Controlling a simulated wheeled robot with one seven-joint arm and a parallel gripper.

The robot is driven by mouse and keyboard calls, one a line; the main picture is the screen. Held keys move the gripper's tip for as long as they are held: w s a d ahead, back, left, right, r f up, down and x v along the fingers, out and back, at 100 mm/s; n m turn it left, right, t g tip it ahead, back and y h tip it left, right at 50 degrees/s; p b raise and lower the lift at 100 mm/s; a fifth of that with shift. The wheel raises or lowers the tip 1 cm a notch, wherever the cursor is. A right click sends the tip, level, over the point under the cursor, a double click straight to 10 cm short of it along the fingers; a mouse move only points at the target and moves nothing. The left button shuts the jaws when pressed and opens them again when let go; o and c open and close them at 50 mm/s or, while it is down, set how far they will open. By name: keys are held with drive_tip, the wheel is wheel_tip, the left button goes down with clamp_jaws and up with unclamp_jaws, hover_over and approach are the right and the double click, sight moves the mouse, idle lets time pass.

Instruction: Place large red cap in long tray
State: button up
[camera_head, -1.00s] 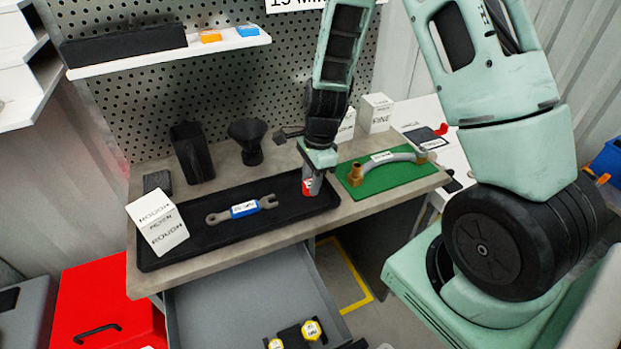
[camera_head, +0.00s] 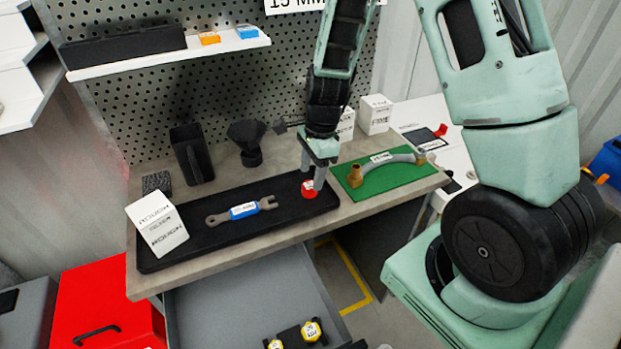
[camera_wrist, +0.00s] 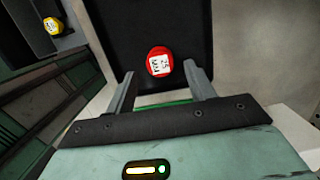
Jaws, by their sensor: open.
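The large red cap (camera_head: 308,189) lies on the right end of the long black tray (camera_head: 225,238) on the workbench. In the wrist view the red cap (camera_wrist: 159,62) shows a white label and sits on the dark tray surface, beyond and between my fingertips. My gripper (camera_head: 318,180) is open just above and beside the cap. In the wrist view both fingers (camera_wrist: 160,82) are spread, with a clear gap to the cap.
A wrench (camera_head: 242,210) with a blue label and a white box (camera_head: 158,225) are also on the tray. A green mat (camera_head: 385,178) with a curved pipe (camera_head: 388,160) lies to the right. An open drawer (camera_head: 240,295) below holds yellow caps (camera_head: 311,331).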

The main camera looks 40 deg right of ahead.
wheel_tip(320, 180, up, 9)
drive_tip(key=d, duration=0.1)
drive_tip(key=s+a+r+n, duration=0.3)
drive_tip(key=s+a+n, duration=0.2)
drive_tip(key=a+n, duration=0.3)
drive_tip(key=s+a+r+n, duration=0.2)
drive_tip(key=s+a+n, duration=0.4)
drive_tip(key=a+n, duration=0.15)
drive_tip(key=s+a+r+n+h, duration=0.1)
drive_tip(key=s+a+n, duration=0.4)
drive_tip(key=s+n, duration=0.5)
drive_tip(key=n, duration=0.2)
drive_tip(key=shift+s+a+r+n, duration=0.15)
drive_tip(key=shift+s+r+n, duration=0.1)
drive_tip(key=shift+s+n, duration=0.15)
